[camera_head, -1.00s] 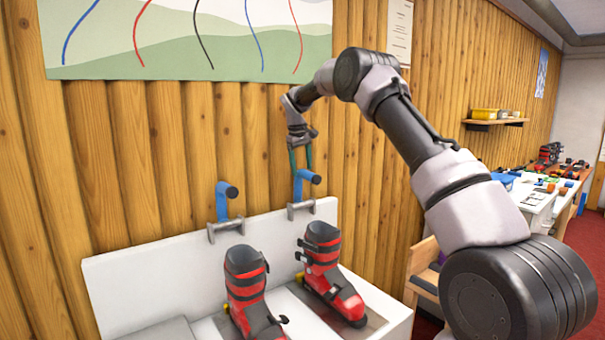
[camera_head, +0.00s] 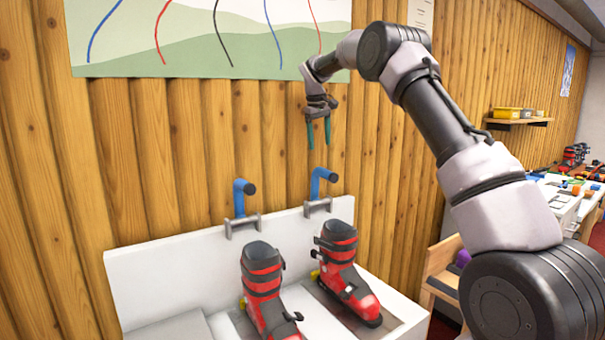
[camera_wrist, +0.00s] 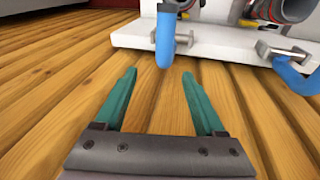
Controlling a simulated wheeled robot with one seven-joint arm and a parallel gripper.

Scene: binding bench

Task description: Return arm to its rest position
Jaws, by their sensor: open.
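My gripper (camera_head: 318,134) has two green fingers that point down in front of the wood plank wall. It is open and empty, above the right blue lever (camera_head: 318,184) and apart from it. In the wrist view the fingers (camera_wrist: 160,95) are spread with nothing between them. My arm reaches up from the lower right and bends over to the gripper. A left blue lever (camera_head: 240,196) stands on the white bench back (camera_head: 170,265). Both levers also show beyond the fingers in the wrist view.
Two red and black ski boots (camera_head: 263,290) (camera_head: 345,275) stand on the bench below the levers. A poster (camera_head: 200,45) with coloured lines hangs on the wall. A shelf (camera_head: 520,122) and a cluttered worktable (camera_head: 575,205) are at the far right.

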